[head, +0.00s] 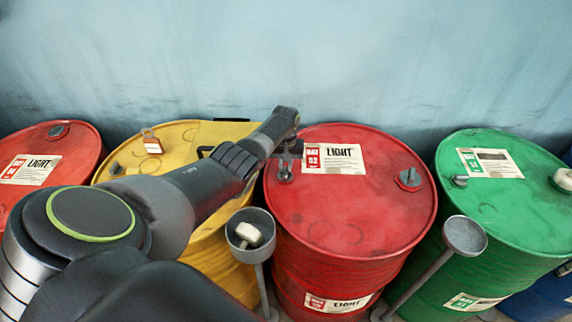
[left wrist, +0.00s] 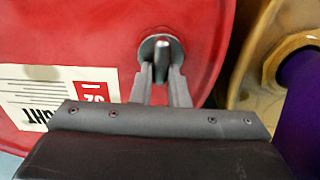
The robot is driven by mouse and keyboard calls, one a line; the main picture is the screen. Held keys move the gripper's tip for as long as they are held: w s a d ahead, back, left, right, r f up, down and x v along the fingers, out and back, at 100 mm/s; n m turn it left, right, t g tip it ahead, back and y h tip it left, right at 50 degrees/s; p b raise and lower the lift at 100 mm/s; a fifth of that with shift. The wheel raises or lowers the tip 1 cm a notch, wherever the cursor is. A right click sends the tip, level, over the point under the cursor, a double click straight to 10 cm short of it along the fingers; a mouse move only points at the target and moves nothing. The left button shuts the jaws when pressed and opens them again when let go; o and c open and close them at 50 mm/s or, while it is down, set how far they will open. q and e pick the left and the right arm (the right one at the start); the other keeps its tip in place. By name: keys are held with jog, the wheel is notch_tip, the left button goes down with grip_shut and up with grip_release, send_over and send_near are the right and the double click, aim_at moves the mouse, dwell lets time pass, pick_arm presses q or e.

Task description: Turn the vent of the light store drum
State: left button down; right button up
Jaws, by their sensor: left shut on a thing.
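A red drum labelled LIGHT (head: 345,225) stands in the middle of the head view, and its red lid (left wrist: 75,40) fills much of the left wrist view. A small grey vent (head: 285,176) sits near the lid's left edge. In the left wrist view the vent (left wrist: 161,50) is a round base with an upright tab. My left gripper (left wrist: 161,76) is shut on the vent, with one finger on each side of the tab. In the head view my left gripper (head: 287,158) reaches down to it from the upper left. My right gripper is not in view.
A dark cap (head: 410,178) sits on the lid's right side. A yellow drum (head: 182,132) and another red LIGHT drum (head: 75,142) stand left; a green drum (head: 500,205) stands right. Grey cups on stands (head: 240,218) (head: 464,236) rise in front. A wall is behind.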

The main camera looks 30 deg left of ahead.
aim_at(285, 168)
pick_arm(q)
jog(key=shift+n, duration=0.3)
jog(key=c, duration=1.4)
grip_release()
jog(key=shift+r, duration=0.1)
notch_tip(285, 168, up, 6)
jog(key=shift+r+p, duration=0.1)
jog(key=shift+p, duration=0.6)
notch_tip(285, 168, up, 11)
jog(key=b, duration=0.2)
